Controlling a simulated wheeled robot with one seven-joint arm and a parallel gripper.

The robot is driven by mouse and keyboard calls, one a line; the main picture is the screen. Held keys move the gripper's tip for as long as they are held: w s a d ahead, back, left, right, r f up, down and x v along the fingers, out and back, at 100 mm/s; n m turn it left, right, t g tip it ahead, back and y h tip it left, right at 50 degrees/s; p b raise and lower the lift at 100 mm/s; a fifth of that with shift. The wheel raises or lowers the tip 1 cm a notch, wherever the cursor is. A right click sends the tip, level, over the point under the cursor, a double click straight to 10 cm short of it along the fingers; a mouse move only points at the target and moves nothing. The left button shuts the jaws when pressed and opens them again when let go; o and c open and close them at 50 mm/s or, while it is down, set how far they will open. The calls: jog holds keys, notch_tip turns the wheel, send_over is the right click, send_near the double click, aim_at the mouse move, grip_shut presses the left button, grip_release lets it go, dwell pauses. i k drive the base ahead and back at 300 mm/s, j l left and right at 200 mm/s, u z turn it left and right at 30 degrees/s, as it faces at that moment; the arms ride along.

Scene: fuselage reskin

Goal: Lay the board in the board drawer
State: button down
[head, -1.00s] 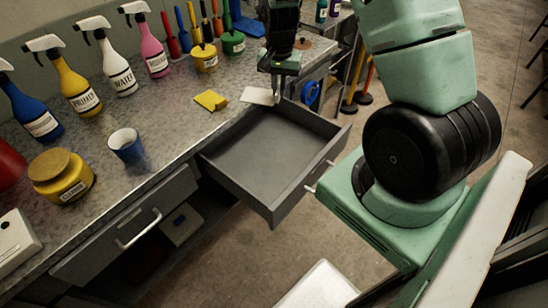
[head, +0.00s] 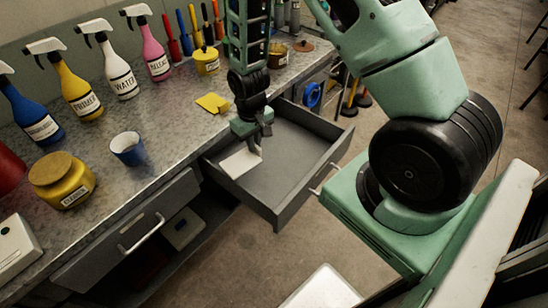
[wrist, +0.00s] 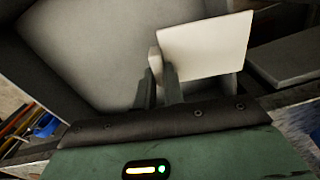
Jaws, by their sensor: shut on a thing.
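The board (head: 240,163) is a thin white rectangle. It is over the left part of the open drawer (head: 312,188), near the worktop's edge. My gripper (head: 260,148) is above the drawer and shut on the board's edge. In the wrist view the board (wrist: 206,46) extends up and right from the fingers (wrist: 159,78), and the drawer's grey floor (wrist: 90,50) shows beyond it. I cannot tell whether the board touches the drawer floor. The rest of the drawer looks empty.
The worktop holds a yellow cloth (head: 212,103), a blue cup (head: 128,148), a yellow jar (head: 62,180) and several spray bottles (head: 120,68). A closed drawer with a handle (head: 140,232) is at lower left. Bare floor (head: 240,250) lies in front.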

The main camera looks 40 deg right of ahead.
aim_at(277, 160)
jog(key=i+j+z, duration=0.15)
jog(key=j+z, duration=0.3)
jog(key=j, duration=0.25)
jog(key=j+z, duration=0.5)
jog(key=j, duration=0.15)
